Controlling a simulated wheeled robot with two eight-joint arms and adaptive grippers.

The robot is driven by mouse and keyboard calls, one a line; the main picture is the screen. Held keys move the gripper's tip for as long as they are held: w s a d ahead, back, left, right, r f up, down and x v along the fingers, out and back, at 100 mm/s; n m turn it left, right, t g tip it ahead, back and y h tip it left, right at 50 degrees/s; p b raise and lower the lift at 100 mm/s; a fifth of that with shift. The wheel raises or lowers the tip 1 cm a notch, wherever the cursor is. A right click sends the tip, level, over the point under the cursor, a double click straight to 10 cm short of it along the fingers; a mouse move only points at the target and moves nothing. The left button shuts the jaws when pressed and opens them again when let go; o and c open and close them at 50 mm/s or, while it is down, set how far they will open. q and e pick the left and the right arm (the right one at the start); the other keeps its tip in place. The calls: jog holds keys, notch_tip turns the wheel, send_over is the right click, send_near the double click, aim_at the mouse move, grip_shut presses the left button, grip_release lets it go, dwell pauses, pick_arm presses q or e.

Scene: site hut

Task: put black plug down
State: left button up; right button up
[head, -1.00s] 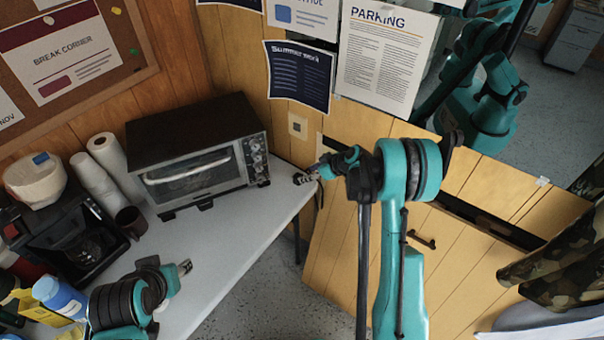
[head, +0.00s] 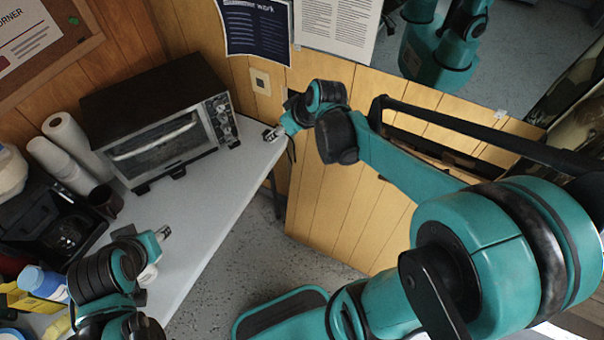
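I cannot make out the black plug clearly. A thin dark cord (head: 292,151) hangs beside my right gripper, just off the table's right edge; whether a plug is on it is too small to tell. My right gripper (head: 271,134) is at the right edge of the white table (head: 215,215), right of the toaster oven. Its fingertips are small and partly dark, so I cannot tell whether they hold anything. My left gripper (head: 162,233) is over the table's front left part, with nothing visible in it; its finger gap is unclear.
A toaster oven (head: 160,125) stands at the back of the table. Paper rolls (head: 75,145), a dark mug (head: 104,200) and a coffee maker (head: 45,225) are at left. A wall outlet (head: 260,82) is above the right gripper. The table's middle is clear.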

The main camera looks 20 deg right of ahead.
jog(key=s+a+r+m+h, duration=0.1)
jog(key=s+m+h, duration=0.1)
jog(key=s, duration=1.4)
jog(key=shift+s+a+r+m+t, duration=0.2)
jog(key=shift+a+m+t, duration=0.2)
jog(key=shift+m, duration=0.3)
jog(key=shift+f, duration=0.1)
